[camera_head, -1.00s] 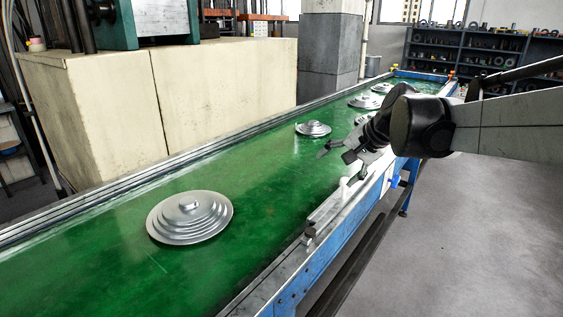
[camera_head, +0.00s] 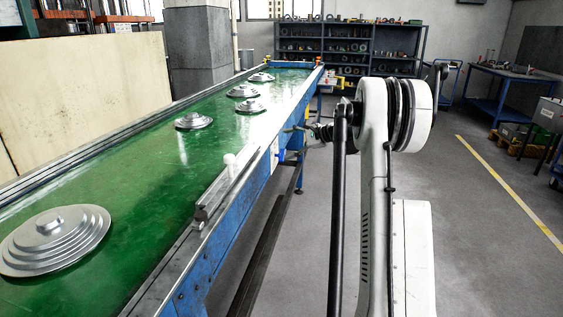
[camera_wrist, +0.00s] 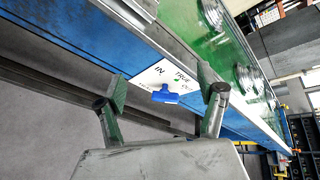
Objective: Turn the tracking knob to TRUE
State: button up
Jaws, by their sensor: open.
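The blue tracking knob (camera_wrist: 166,95) sits on a white label plate (camera_wrist: 150,76) on the conveyor's blue side rail. No contact shows. In the head view my gripper (camera_head: 294,129) is small and partly hidden.
The green conveyor belt (camera_head: 150,190) carries several stepped metal discs, one large disc (camera_head: 55,240) nearest. A metal rail (camera_head: 222,190) runs along its near edge. Shelves (camera_head: 350,45) stand at the back. The grey floor (camera_head: 480,240) at right is clear.

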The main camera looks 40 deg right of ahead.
aim_at(280, 155)
jog(key=s+d+f+m+t+b, duration=0.2)
jog(key=d+f, duration=0.5)
jog(key=d, duration=0.3)
jog(key=b+x, duration=0.1)
jog(key=x, duration=1.2)
jog(key=shift+w+a+f+b, duration=0.1)
jog(key=shift+w+f+b, duration=0.05)
jog(key=shift+w+b, duration=0.2)
jog(key=c, duration=1.2)
